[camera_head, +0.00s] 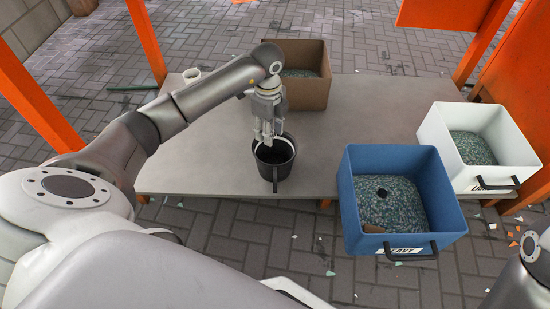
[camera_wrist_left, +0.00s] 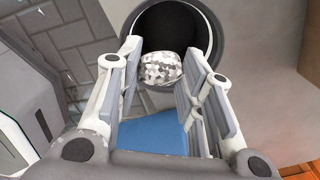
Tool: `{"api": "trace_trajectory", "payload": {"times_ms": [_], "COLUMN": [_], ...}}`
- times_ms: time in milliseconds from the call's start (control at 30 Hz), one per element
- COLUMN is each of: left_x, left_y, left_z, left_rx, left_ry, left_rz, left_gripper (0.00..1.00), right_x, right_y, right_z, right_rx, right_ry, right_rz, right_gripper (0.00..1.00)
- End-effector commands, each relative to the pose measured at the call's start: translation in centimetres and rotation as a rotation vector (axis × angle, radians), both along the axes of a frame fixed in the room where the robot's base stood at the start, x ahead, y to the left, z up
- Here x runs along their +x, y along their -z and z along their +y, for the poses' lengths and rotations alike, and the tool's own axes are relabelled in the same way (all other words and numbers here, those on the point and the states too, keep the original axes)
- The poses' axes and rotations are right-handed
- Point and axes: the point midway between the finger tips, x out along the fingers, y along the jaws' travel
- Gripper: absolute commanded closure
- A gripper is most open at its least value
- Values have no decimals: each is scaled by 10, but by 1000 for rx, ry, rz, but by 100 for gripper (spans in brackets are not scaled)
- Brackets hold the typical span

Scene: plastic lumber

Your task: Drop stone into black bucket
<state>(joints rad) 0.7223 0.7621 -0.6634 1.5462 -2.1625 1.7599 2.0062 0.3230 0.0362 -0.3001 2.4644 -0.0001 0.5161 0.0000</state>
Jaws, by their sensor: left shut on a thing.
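The black bucket (camera_head: 284,171) stands upright near the front edge of the grey table. My left gripper (camera_head: 267,138) points down at the bucket's mouth, with its fingertips at or just above the rim; the exact height is hard to tell. In the left wrist view, the left gripper (camera_wrist_left: 168,68) is shut on a grey-and-white speckled stone (camera_wrist_left: 162,70), held between its fingertips. The bucket's dark opening (camera_wrist_left: 172,28) shows behind the stone. The stone cannot be made out in the head view. My right gripper is not in view.
On the grey table (camera_head: 372,110), a cardboard box (camera_head: 309,92) stands behind the bucket. A blue bin (camera_head: 390,160) and a white bin (camera_head: 515,150), both holding speckled granules, stand at the right. Orange posts (camera_head: 146,40) frame the area.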

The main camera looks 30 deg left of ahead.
Motion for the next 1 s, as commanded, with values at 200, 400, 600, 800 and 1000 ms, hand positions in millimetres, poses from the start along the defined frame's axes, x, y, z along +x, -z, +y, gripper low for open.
{"api": "trace_trajectory", "payload": {"times_ms": [200, 400, 600, 800, 1000], "left_x": [0, 0, 0, 1, 1], "left_y": [0, 0, 0, -14, -55], "left_z": [0, 0, 0, 0, 0], "left_rx": [0, 0, 0, -1, 1], "left_ry": [0, 0, 0, 0, 1], "left_rz": [0, 0, 0, -3, -6], "left_gripper": [57, 40, 40, 40, 40], "right_x": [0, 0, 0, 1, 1], "right_y": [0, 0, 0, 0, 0], "right_z": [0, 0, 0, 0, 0], "right_rx": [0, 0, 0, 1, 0], "right_ry": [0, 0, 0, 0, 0], "right_rz": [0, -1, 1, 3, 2], "right_gripper": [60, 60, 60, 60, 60]}}
